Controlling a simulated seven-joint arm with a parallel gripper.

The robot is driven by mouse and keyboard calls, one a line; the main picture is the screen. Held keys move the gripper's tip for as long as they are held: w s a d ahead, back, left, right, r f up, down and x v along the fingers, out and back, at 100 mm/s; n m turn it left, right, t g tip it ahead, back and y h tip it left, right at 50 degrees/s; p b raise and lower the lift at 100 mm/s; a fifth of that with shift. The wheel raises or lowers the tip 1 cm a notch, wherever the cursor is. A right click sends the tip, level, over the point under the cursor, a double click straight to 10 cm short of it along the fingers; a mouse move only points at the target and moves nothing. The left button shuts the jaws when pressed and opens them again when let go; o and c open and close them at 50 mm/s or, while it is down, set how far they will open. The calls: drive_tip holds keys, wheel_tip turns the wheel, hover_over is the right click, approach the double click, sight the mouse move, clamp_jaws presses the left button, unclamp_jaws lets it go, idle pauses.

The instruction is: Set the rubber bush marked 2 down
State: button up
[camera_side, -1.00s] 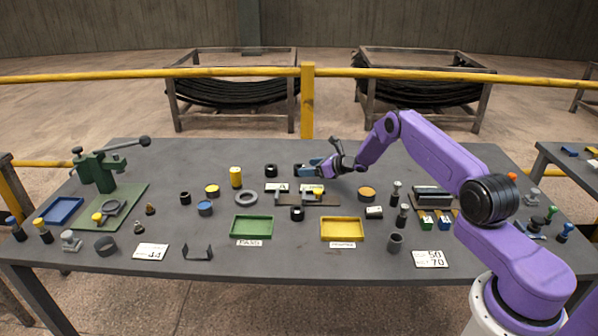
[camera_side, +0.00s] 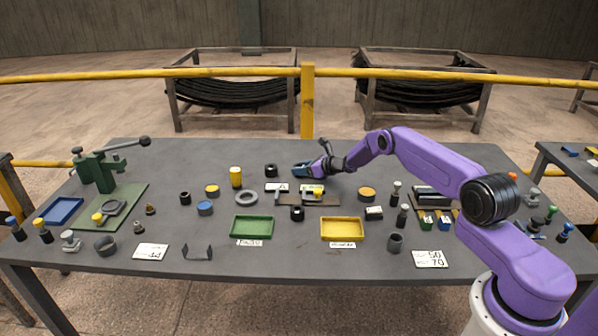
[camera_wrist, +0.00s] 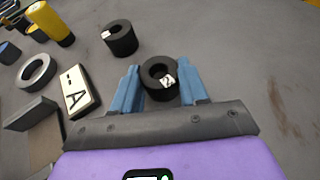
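The rubber bush marked 2 (camera_wrist: 158,76) is a short black ring with a white label reading 2. In the wrist view it sits between the two blue fingers of my gripper (camera_wrist: 158,88), which touch it on both sides. In the side view my gripper (camera_side: 303,170) is low at the back middle of the table; the bush is mostly hidden there. I cannot tell whether the bush touches the table.
Another black bush (camera_wrist: 120,39) stands to the left, also in the side view (camera_side: 271,170). A plate marked A (camera_wrist: 80,90), a grey ring (camera_side: 246,198) and a yellow cylinder (camera_side: 236,177) are nearby. Bare table lies to the right in the wrist view.

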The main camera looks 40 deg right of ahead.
drive_tip(key=shift+c, duration=1.4)
drive_tip(key=shift+r, duration=0.1)
